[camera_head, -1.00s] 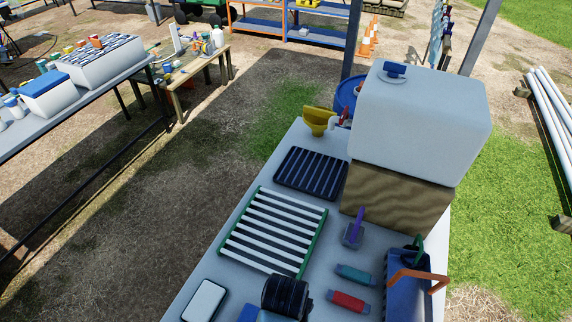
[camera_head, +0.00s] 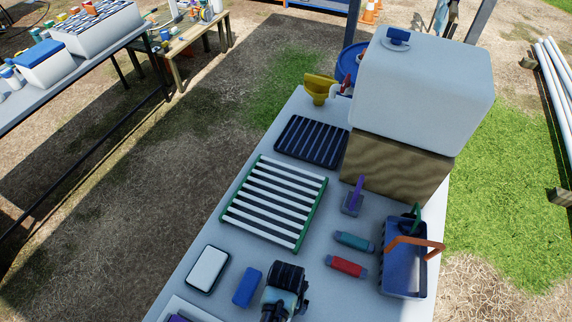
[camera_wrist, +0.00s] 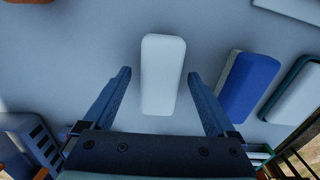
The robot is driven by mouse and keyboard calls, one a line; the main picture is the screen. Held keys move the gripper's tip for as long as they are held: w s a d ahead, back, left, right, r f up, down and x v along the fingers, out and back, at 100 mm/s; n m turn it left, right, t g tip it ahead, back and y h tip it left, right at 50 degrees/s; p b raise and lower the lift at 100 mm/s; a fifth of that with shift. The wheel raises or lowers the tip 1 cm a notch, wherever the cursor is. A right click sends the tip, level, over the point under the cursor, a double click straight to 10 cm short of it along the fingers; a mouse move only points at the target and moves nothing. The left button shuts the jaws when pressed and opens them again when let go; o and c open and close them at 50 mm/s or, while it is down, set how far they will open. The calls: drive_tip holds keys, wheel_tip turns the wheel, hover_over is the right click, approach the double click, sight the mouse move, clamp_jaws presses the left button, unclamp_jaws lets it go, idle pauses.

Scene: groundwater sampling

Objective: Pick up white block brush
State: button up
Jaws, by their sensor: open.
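In the wrist view, a white block brush (camera_wrist: 163,62) lies on the grey table, its long side running away from my gripper (camera_wrist: 158,75). My gripper is open. One finger stands to each side of the white block, with a gap on both sides. I cannot tell how high the fingertips are above the table. In the head view, my gripper (camera_head: 280,308) is at the near part of the table, and the white block cannot be made out there; my gripper seems to hide it.
A blue block (camera_head: 248,287) lies close to the left of my gripper. Beyond it is a white pad in a dark tray (camera_head: 208,269). A blue caddy (camera_head: 403,275) with an orange handle stands to the right. Red (camera_head: 346,266) and teal (camera_head: 354,241) cylinders lie between. A green-edged rack (camera_head: 274,203) lies behind.

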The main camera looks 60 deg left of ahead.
drive_tip(key=shift+c, duration=0.2)
clamp_jaws()
drive_tip(key=shift+r, duration=0.1)
wheel_tip(320, 180, up, 10)
drive_tip(key=shift+f, duration=0.1)
idle(0.7)
